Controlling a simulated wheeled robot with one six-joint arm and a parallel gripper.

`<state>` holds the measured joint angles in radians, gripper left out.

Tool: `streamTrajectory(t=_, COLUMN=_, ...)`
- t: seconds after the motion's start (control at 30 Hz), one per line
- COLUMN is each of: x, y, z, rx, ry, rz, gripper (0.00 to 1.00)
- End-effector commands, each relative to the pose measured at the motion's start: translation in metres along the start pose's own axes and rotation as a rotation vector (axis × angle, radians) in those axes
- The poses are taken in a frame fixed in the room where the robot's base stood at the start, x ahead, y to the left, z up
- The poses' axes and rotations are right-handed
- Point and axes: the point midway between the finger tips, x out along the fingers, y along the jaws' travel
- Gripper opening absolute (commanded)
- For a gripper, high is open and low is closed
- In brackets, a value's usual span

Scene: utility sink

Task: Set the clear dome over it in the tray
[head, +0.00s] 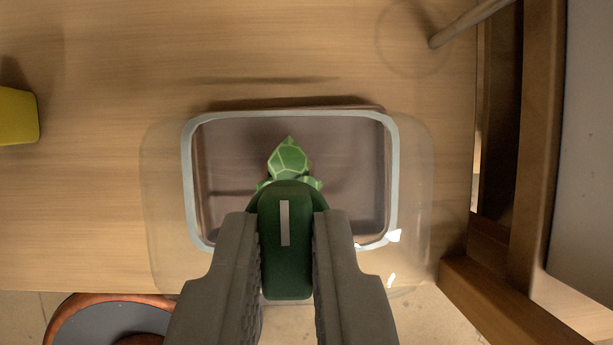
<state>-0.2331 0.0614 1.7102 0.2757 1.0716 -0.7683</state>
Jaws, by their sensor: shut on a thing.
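My gripper (287,262) is shut on the dark green handle (287,240), which has a pale strip on top. The handle belongs to the clear dome (160,215), a see-through box shape with a grey rim (187,170). Seen from above, the dome lies over the brown-purple tray (235,150). The tray's far edge shows slightly past the rim at the upper right. A green faceted turtle-like figure (288,160) is in the tray, seen through the dome and partly hidden by the handle. I cannot tell whether the rim touches the tray.
A yellow object (18,117) is at the left edge. A rod (470,22) and faint circle are at the upper right. A round stool (110,322) and wooden frame (540,130) flank the table.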

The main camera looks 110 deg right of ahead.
Motion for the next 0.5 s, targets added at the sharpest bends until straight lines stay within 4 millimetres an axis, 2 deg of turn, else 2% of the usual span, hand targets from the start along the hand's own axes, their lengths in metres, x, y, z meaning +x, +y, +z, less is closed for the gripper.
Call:
streamTrajectory(t=0.1, x=0.015, y=0.0, z=0.006, rx=0.001, ry=-0.001, rz=-0.001, gripper=0.0)
streamTrajectory(t=0.33, x=0.028, y=0.0, z=0.012, rx=0.001, ry=0.0, rz=0.0, gripper=0.0)
streamTrajectory(t=0.5, x=0.048, y=0.0, z=0.02, rx=0.001, ry=-0.001, rz=-0.001, gripper=0.0)
